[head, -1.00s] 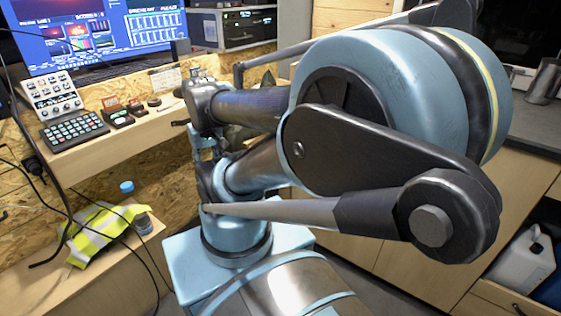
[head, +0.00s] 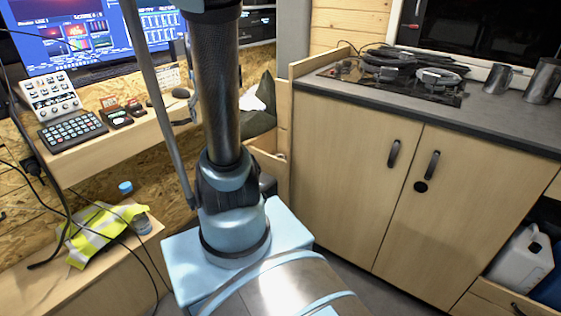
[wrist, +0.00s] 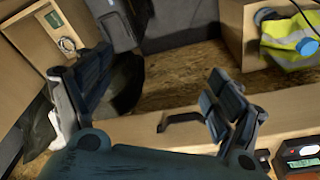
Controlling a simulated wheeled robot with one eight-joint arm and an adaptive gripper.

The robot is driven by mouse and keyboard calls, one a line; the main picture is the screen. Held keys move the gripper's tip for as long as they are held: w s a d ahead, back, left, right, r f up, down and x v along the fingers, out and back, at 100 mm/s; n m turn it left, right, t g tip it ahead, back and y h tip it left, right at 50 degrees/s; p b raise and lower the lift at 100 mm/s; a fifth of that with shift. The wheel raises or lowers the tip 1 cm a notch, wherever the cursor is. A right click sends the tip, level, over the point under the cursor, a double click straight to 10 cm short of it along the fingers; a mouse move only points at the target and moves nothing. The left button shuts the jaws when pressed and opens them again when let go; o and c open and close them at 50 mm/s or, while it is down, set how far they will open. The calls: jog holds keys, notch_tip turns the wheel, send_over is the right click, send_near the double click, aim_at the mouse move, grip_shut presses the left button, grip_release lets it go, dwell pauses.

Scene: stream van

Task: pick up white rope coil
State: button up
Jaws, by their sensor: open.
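A small pale, ring-like thing (wrist: 66,44), which may be the white rope coil, lies in an open wooden drawer (wrist: 28,35) at the upper left of the wrist view. It is small and unclear there. In the head view the open drawer (head: 267,162) shows low beside the cabinet, partly behind my arm, and the coil cannot be made out clearly. My gripper (wrist: 158,65) is open and empty in the wrist view, its fingers wide apart, with the drawer beyond and left of the left finger. The gripper is not visible in the head view.
A desk with keyboard (head: 72,131) and monitor (head: 95,35) is at left. Below it, a yellow vest (head: 103,232) lies on a bench. A cabinet (head: 350,175) with a dark counter stands at right.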

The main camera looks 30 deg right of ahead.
jog(key=w+d+f+m, duration=0.1)
jog(key=w+d+f, duration=0.1)
jog(key=w+d, duration=0.75)
jog(key=m, duration=0.3)
send_over(281, 156)
jog(key=s+a, duration=0.2)
notch_tip(281, 156, down, 39)
jog(key=shift+s+f, duration=0.1)
jog(key=shift+f, duration=0.05)
jog(key=shift+w+d+f, duration=0.15)
jog(key=shift+d+f, duration=0.05)
jog(key=shift+f, duration=1.15)
jog(key=shift+w+d+f, duration=0.1)
jog(key=shift+d+f, duration=0.05)
jog(key=shift+f, duration=1.15)
jog(key=c, duration=0.9)
